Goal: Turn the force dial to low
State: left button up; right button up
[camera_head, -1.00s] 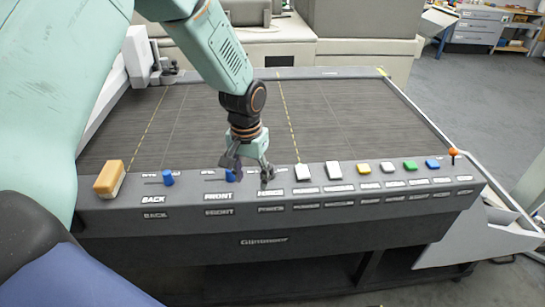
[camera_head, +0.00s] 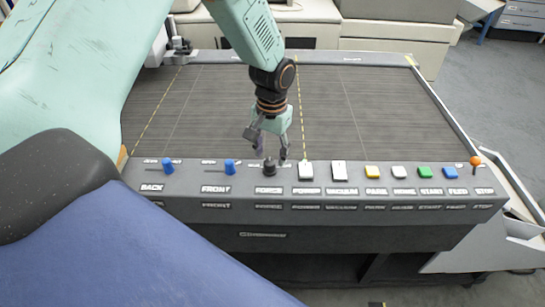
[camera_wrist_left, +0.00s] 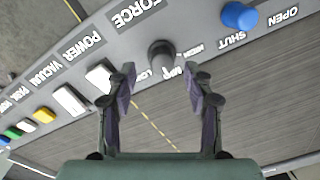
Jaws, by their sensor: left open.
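The force dial (camera_head: 270,169) is a small dark knob on the sloped grey control panel, above the FORCE label. In the left wrist view the dial (camera_wrist_left: 161,54) stands just beyond my fingertips, with HIGH and LOW lettering beside it. My left gripper (camera_head: 268,154) is open and empty, just behind and above the dial in the head view. In the left wrist view the gripper (camera_wrist_left: 161,78) has its two fingers spread to either side of the dial's line, and the dial appears clear of them. The dial's pointer is too small to read. My right gripper is not in view.
Blue knobs (camera_head: 167,166) and (camera_head: 229,167) stand left of the dial. White switches (camera_head: 306,171) and (camera_head: 339,171), then coloured buttons and an orange-topped stop knob (camera_head: 476,161), line the right. The flat dark table bed (camera_head: 380,110) behind is clear.

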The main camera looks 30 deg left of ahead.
aim_at(270, 161)
pick_arm(q)
notch_tip(270, 161, down, 3)
jog(key=shift+w+a+r, duration=0.15)
jog(key=shift+a+f, duration=0.1)
jog(key=shift+f, duration=0.2)
jog(key=shift+s, duration=0.2)
jog(key=shift+s+r, duration=0.1)
jog(key=shift+s, duration=0.1)
jog(key=shift+w+d, duration=0.2)
jog(key=shift+w, duration=0.05)
jog(key=shift+c, duration=0.7)
jog(key=shift+w+a+f, duration=0.1)
jog(key=shift+w+f, duration=0.05)
jog(key=shift+f, duration=0.1)
jog(key=c, duration=0.3)
jog(key=shift+s+r, duration=0.15)
jog(key=shift+s, duration=0.05)
jog(key=c, duration=0.4)
jog(key=shift+w, duration=0.1)
grip_shut()
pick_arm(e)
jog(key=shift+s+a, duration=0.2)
